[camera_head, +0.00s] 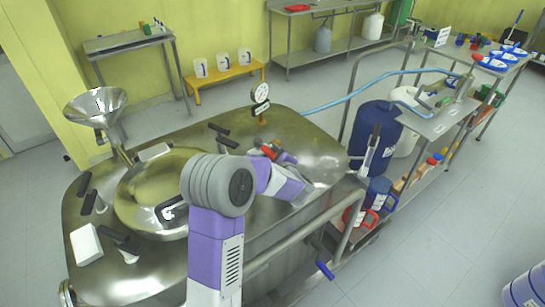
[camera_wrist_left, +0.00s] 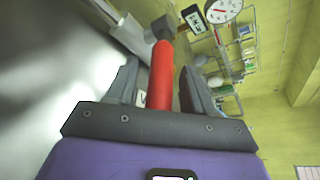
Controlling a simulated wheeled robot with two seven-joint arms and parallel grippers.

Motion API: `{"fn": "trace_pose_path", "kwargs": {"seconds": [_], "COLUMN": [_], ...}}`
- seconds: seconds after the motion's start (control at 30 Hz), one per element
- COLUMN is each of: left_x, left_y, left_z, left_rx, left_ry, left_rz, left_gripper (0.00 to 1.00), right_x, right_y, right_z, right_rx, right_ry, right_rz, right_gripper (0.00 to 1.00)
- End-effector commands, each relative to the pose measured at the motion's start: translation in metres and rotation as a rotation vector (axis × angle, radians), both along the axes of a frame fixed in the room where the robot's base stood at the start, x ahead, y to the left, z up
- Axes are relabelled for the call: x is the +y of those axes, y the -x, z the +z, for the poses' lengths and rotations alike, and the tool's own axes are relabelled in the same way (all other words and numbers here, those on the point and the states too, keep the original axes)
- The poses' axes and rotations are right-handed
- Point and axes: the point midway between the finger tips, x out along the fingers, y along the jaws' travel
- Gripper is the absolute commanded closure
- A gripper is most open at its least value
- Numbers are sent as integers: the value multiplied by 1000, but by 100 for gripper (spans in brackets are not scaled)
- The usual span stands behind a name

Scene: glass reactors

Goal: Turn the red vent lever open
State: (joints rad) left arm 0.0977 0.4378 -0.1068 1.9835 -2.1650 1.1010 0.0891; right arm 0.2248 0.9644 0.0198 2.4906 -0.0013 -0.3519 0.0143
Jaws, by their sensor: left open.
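The red vent lever (camera_head: 268,151) is on top of the steel reactor (camera_head: 312,135), partly hidden by my left arm and gripper in the head view. In the left wrist view the lever (camera_wrist_left: 161,78) is a red rod running from a dark pivot into the space between my fingers. My left gripper (camera_wrist_left: 160,92) is open, one finger on each side of the rod. I see gaps beside the rod, and no clear grip on it. The gripper also shows in the head view (camera_head: 274,157), seen from behind. My right gripper is not in view.
A pressure gauge (camera_head: 260,93) stands behind the lever. The round manway lid (camera_head: 150,200), black-handled clamps and a steel funnel (camera_head: 96,104) are to the left. A steel rail (camera_head: 300,238) runs along the front right.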

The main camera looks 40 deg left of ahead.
Motion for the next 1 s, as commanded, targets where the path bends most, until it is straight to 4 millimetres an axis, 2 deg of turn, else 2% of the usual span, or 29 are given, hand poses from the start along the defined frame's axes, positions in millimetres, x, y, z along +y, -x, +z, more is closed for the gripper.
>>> {"fn": "trace_pose_path", "kwargs": {"seconds": [0.13,0.17,0.4,0.5,0.8,1.0], "left_x": [0,0,0,0,0,7], "left_y": [0,0,0,0,0,2], "left_z": [0,0,0,0,0,0], "left_rx": [0,0,0,-1,0,-2], "left_ry": [0,0,0,1,1,1], "left_rz": [0,0,0,0,9,82], "left_gripper": [48,51,88,100,100,100], "right_x": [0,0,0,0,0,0], "right_y": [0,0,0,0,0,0], "right_z": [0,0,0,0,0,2], "right_rx": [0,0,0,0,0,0], "right_ry": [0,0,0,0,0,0], "right_rz": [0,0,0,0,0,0], "right_gripper": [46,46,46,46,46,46]}}
